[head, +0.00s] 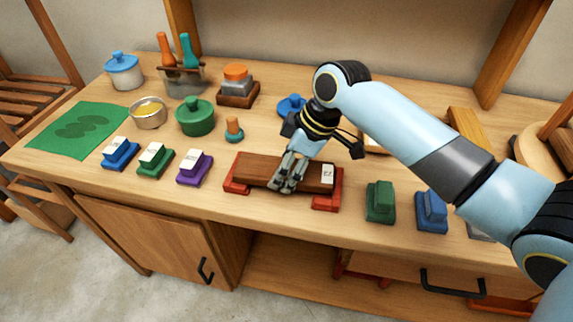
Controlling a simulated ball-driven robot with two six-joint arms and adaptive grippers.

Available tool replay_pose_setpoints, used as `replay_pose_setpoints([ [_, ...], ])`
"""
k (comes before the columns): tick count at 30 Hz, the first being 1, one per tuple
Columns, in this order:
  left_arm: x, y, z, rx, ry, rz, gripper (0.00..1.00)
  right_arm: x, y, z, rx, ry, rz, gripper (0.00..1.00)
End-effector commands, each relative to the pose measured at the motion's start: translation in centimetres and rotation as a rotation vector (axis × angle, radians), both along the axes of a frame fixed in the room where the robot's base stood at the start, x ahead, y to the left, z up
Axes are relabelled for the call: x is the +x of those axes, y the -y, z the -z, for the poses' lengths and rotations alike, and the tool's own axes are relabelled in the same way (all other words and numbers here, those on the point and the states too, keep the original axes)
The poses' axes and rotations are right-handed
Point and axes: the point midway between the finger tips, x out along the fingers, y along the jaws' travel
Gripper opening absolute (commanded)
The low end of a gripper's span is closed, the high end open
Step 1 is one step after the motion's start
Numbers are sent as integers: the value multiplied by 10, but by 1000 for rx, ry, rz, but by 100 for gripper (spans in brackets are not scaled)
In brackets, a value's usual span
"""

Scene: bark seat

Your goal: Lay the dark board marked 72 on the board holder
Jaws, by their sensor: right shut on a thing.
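The dark brown board (260,168) has a white label at its right end; the mark on it is too small to read for certain. It lies level across the red board holder (327,202), whose two red ends show beneath the board's left and right ends. I cannot tell whether it rests fully on them. My right gripper (287,186) points down at the board and is shut on it, right of its middle. The fingers hide part of the board. My left gripper is not in view.
Blue, green and purple labelled blocks (194,168) stand left of the holder. Green (380,202) and blue (431,211) blocks stand to its right. Behind are a green pot (195,117), a metal bowl (148,112) and a small orange-topped stopper (234,130). A green mat (82,130) lies far left.

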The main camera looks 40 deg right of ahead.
Motion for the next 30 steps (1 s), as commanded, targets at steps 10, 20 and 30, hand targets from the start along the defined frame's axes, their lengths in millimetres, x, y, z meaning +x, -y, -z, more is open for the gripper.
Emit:
replay_pose_setpoints([
  [10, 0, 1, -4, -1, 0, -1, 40, -9, 0, 8, 2, -27, 1, 13],
  [20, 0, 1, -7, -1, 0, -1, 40, -10, 0, 9, 2, -27, 1, 13],
  [30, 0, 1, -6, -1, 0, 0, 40, -10, 0, 11, 2, -27, 1, 11],
])
